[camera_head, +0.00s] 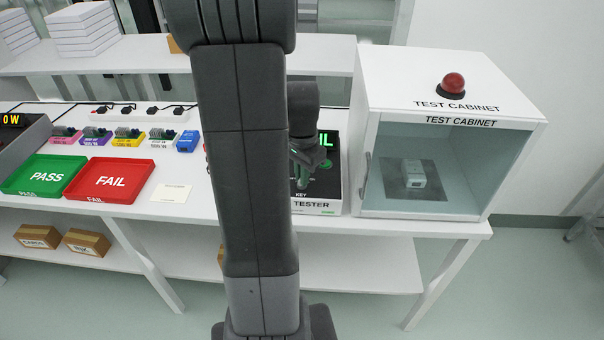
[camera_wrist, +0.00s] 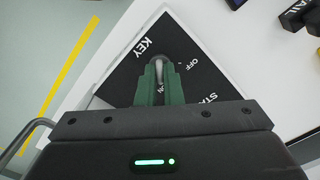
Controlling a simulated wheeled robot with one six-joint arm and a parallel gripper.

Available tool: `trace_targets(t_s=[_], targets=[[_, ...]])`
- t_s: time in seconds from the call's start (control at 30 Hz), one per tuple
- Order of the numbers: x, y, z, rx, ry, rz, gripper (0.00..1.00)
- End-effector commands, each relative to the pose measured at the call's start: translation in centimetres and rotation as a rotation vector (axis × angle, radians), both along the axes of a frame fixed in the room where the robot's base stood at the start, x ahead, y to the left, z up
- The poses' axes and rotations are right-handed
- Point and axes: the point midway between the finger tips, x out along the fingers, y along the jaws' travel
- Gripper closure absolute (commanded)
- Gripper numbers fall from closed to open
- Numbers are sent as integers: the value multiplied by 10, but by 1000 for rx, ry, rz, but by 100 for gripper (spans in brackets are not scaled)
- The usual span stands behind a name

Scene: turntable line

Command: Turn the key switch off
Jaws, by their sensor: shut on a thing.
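The key switch (camera_wrist: 159,68) is on the black top panel of the tester, near the printed words KEY, OFF and ON. In the wrist view my gripper (camera_wrist: 159,70) has its green fingers closed on the key switch, and they hide much of it. The key's exact angle is hard to tell. In the head view the tester (camera_head: 318,206) stands on the bench to the left of the test cabinet, partly behind my arm. My gripper (camera_head: 305,170) is low over its panel. A green display ending in "IL" shows on the tester.
The test cabinet (camera_head: 368,100) with a red lamp (camera_head: 452,84) stands close on the right; a small white device (camera_head: 413,173) is inside. On the left are a green PASS tray (camera_head: 45,158), a red FAIL tray (camera_head: 110,165) and several colored holders with boards.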

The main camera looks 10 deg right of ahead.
Motion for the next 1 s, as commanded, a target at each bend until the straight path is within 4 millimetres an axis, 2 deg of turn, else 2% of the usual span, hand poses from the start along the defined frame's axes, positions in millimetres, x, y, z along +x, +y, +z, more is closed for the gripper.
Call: trace_targets(t_s=[0.27, 1.0], targets=[[0, 0, 1, 0, 0, 196, 100], [0, 0, 1, -1, -1, 899, 100]])
